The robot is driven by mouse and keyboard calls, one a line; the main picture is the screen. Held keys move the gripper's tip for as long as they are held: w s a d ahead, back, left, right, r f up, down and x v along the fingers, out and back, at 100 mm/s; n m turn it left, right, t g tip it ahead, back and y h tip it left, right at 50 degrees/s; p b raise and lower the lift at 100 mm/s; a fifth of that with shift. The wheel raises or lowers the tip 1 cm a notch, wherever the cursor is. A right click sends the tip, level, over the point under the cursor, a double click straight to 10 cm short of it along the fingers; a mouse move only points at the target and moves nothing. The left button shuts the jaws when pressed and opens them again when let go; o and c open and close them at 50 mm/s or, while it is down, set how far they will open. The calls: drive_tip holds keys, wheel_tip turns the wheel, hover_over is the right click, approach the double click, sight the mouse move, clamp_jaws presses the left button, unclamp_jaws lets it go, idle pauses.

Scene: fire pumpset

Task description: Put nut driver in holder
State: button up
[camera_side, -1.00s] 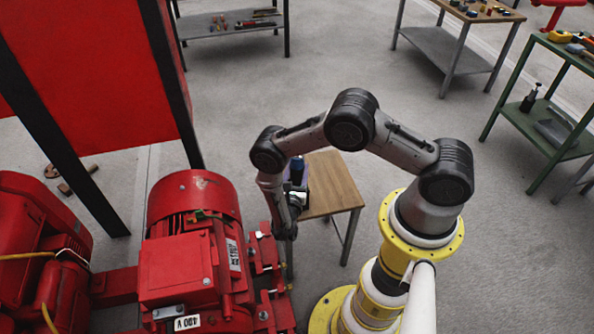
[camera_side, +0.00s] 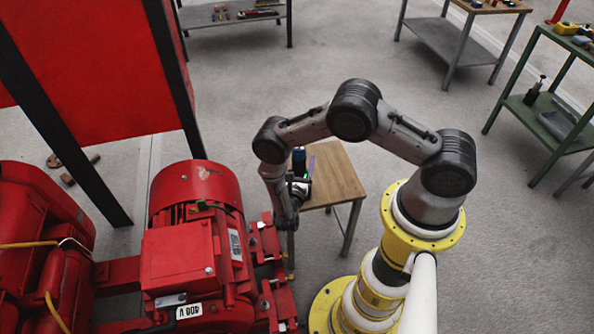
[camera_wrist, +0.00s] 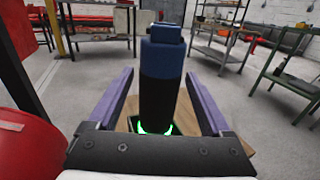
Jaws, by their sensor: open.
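A thick upright tool with a dark blue and black body, seemingly the nut driver (camera_wrist: 161,70), stands between my gripper's two purple fingers in the wrist view. My gripper (camera_wrist: 159,82) is open, with a visible gap on each side of the tool. The tool's foot meets a dark base with glowing green marks, seemingly the holder (camera_wrist: 168,129); how deep it sits is hidden. In the side view the nut driver (camera_side: 299,158) shows as a small dark blue shape beside my gripper (camera_side: 304,172), at the left edge of the small wooden table.
The wooden table (camera_side: 337,178) has a bare top to the right. A large red motor and pump set (camera_side: 195,240) stands close on the left. Workbenches with tools (camera_side: 465,45) stand farther back, with open concrete floor between.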

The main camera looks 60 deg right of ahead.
drive_tip(key=v, duration=1.2)
wheel_tip(320, 180, up, 26)
drive_tip(key=s+m+g+y, duration=0.1)
drive_tip(key=m+g+y, duration=0.6)
drive_tip(key=m+g, duration=0.5)
drive_tip(key=s+a+r+m+t+y, duration=0.1)
drive_tip(key=s+r+m+t+y, duration=0.3)
drive_tip(key=s+r, duration=0.3)
drive_tip(key=s+a+r+m+t+y, duration=0.2)
drive_tip(key=s+r+m+t+y, duration=0.3)
drive_tip(key=s+r, duration=0.3)
drive_tip(key=shift+s+a+r+m+t+y, duration=0.3)
drive_tip(key=shift+s+m+t, duration=0.2)
drive_tip(key=shift+m+t, duration=0.3)
